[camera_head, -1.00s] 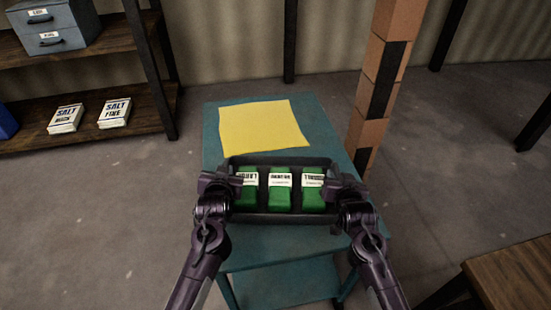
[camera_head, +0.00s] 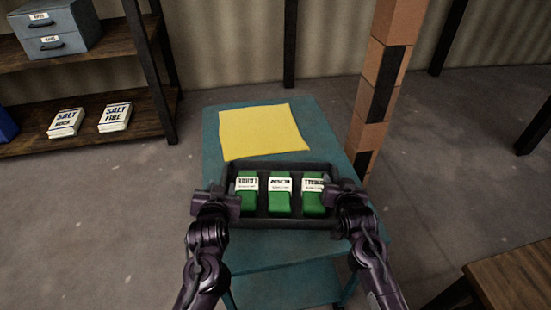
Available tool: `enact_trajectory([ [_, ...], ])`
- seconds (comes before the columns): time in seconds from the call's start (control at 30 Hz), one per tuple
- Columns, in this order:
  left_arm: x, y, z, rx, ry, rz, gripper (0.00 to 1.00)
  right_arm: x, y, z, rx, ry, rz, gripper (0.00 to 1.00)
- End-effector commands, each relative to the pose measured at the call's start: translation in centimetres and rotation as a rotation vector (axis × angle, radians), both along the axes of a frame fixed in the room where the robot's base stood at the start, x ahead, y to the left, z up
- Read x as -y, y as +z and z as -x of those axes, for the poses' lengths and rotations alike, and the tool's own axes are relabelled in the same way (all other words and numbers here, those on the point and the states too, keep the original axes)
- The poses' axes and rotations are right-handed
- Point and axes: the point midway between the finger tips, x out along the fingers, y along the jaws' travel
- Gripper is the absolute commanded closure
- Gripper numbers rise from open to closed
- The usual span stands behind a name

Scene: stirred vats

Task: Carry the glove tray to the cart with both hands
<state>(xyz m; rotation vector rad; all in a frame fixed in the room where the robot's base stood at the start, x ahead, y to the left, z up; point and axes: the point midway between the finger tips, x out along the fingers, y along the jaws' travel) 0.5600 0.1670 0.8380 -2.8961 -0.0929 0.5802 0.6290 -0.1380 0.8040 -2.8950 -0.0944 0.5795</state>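The dark glove tray (camera_head: 285,166) is over the teal cart top (camera_head: 225,128), in front of the yellow sheet. It looks level and seems to rest on the cart, though contact underneath is hidden. Three green glove packs (camera_head: 279,195) with white labels lie in it side by side. My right gripper (camera_head: 342,192) is at the tray's right end. The fingertips of both are too dark and small to tell whether they are open or shut on the tray.
A yellow sheet (camera_head: 262,130) covers the cart's far part. A brick-like post (camera_head: 379,90) stands close to the cart's right. A shelf (camera_head: 90,128) with salt packs is at the left. A wooden table (camera_head: 515,275) is at the lower right.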

Motion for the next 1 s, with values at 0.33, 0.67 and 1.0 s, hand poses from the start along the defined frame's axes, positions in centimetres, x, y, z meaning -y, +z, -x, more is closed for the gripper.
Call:
enact_trajectory([
  [0.33,0.5,1.6,4.1,-0.001,-0.001,-0.001,0.62,0.0,0.0,0.1,0.000,0.000,0.000,0.62],
  [0.67,0.4,1.7,4.2,0.000,0.000,-0.001,0.62,0.5,1.6,4.4,-0.002,0.000,0.000,0.62],
  [1.0,0.4,1.7,4.2,0.000,0.000,-0.001,0.62,1.1,4.0,10.1,-0.001,0.000,0.000,0.62],
])
